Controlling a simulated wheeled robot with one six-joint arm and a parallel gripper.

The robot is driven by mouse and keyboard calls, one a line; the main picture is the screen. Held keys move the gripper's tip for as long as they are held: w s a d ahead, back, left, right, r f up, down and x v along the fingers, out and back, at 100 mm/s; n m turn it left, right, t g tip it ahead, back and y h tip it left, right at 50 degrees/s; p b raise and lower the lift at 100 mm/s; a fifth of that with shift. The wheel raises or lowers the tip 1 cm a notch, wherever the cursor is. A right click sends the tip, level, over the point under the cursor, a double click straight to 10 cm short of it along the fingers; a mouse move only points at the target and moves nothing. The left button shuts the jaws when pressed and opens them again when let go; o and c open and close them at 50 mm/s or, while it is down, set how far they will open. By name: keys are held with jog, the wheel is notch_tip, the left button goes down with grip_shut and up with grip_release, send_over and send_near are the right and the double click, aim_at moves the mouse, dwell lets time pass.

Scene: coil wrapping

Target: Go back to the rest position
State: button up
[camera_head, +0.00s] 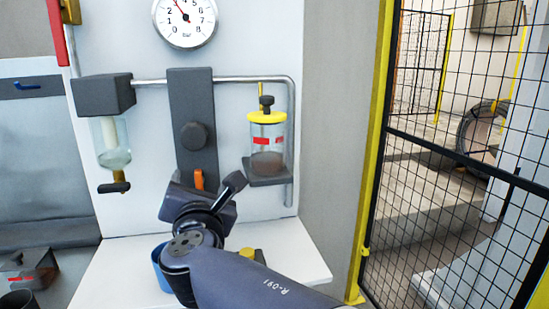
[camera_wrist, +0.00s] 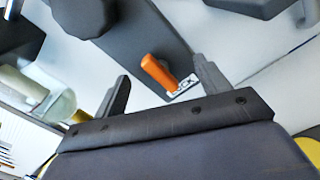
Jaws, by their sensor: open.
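My gripper (camera_wrist: 163,92) shows in the wrist view with its two fingers spread wide apart. Nothing is between the fingertips. An orange lever (camera_wrist: 157,72) on a dark grey vertical plate lies just beyond and between the fingers; I cannot tell how close it is. In the head view, my arm reaches from the lower right to the front of this dark plate (camera_head: 192,95). The orange lever (camera_head: 198,179) shows just above my wrist there. My fingertips are mostly hidden behind the wrist in the head view.
A jar with a yellow lid (camera_head: 267,145) stands on a bracket to the right. A glass bowl (camera_head: 112,150) hangs at the left. A blue cup (camera_head: 160,268) is partly hidden behind my arm on the white shelf (camera_head: 300,260). A mesh fence (camera_head: 460,160) stands at the right.

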jog(key=n+p, duration=0.5)
jog(key=shift+r+p, duration=0.15)
jog(key=shift+p, duration=0.2)
jog(key=shift+s, duration=0.6)
jog(key=shift+d, duration=0.15)
